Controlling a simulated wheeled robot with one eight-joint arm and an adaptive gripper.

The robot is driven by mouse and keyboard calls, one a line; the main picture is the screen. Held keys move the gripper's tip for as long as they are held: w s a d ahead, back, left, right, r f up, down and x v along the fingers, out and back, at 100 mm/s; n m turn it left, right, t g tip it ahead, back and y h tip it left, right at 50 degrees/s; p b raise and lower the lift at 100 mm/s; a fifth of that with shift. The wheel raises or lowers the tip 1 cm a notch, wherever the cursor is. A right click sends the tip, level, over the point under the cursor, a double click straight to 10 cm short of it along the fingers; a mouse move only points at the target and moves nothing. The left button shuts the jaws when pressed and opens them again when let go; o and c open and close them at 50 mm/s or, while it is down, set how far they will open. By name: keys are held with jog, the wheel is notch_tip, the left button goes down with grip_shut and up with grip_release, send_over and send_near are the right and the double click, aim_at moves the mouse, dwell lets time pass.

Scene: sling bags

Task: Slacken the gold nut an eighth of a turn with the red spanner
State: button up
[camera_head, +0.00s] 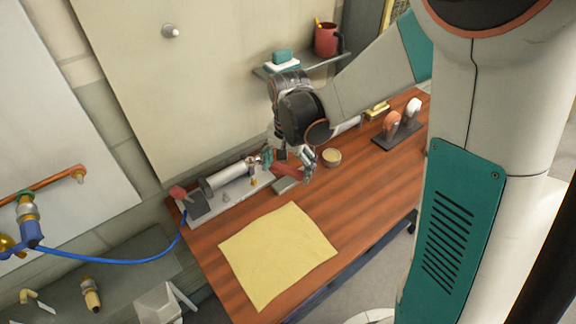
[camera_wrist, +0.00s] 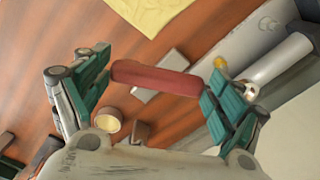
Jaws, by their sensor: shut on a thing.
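The red spanner (camera_wrist: 155,78) lies between the two green-padded fingers of my gripper (camera_wrist: 160,80) in the wrist view, its red handle reaching from one finger to the other. My gripper is shut on it. In the head view, my gripper (camera_head: 289,168) is low over the bench, at the right end of a grey cylinder fixture (camera_head: 228,177), with the red spanner (camera_head: 286,172) showing at its fingers. A small gold part, likely the gold nut (camera_wrist: 220,63), shows beside the right finger in the wrist view. The spanner's jaw end and its fit on the nut are not clear.
A yellow cloth (camera_head: 278,252) lies flat on the wooden bench (camera_head: 375,185). A small round tub (camera_head: 331,156) and a grey block (camera_head: 286,184) are close to my gripper. A dark stand (camera_head: 397,135) with two handles stands further right. A shelf (camera_head: 305,64) hangs above.

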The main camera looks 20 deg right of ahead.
jog(key=shift+f, duration=0.1)
jog(key=shift+f+b, duration=2.4)
jog(key=shift+f, duration=0.3)
jog(key=shift+f+b, duration=1.6)
jog(key=shift+f, duration=0.1)
dwell(0.5)
jog(key=shift+w+d+n, duration=0.7)
jog(key=shift+w+n, duration=0.3)
jog(key=shift+n, duration=0.2)
jog(key=shift+w+d+n, duration=0.25)
jog(key=shift+w+n, duration=0.25)
jog(key=shift+w, duration=0.05)
jog(key=shift+w+d+n+b, duration=0.25)
jog(key=shift+w+n+b, duration=0.05)
jog(key=shift+w+n, duration=0.35)
